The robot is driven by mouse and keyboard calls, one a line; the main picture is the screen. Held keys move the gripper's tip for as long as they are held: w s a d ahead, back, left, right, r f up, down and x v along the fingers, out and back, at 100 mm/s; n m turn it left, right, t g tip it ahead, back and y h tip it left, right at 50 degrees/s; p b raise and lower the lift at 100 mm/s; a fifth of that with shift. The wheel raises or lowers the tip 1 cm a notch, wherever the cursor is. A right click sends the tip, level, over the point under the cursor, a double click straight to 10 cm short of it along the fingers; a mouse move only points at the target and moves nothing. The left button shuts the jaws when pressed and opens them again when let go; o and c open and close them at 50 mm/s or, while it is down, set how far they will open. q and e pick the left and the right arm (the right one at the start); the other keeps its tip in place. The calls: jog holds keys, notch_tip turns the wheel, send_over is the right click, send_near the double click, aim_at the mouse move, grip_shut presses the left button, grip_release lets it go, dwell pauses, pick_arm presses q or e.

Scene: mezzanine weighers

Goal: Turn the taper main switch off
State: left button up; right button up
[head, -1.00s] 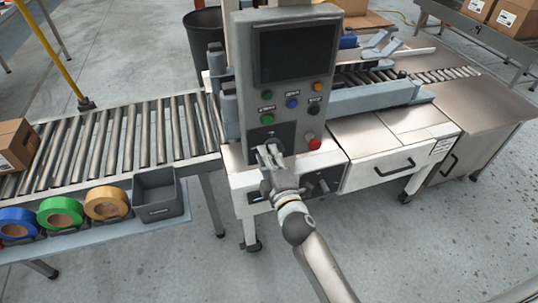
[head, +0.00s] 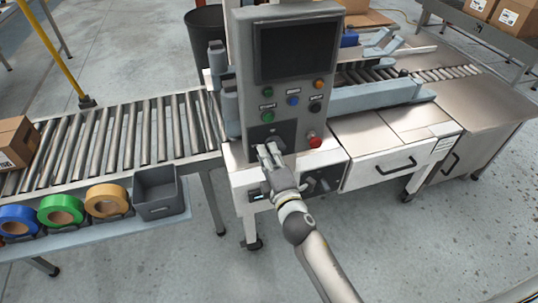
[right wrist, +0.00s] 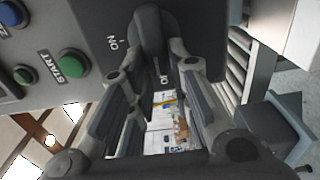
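The grey control panel (head: 288,90) of the taper stands on the machine in the middle of the head view. Low on it is the main switch's dark plate (head: 284,133). In the right wrist view the dark switch knob (right wrist: 150,30) shows at the top, with an ON mark beside it. My right gripper (head: 268,151) is at the switch, and its fingers (right wrist: 150,85) stand apart. The knob is at the far end of the gap between them; whether they touch it I cannot tell. My left gripper is not in view.
A red button (head: 314,140) sits just right of the switch. A green START button (right wrist: 71,63) and other buttons are close by. A roller conveyor (head: 120,130), tape rolls (head: 62,211) and a grey bin (head: 160,192) lie left. A drawer unit (head: 385,160) is right.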

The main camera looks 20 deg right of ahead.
jog(key=o, duration=0.3)
jog(key=s, duration=1.2)
jog(key=shift+d, duration=0.2)
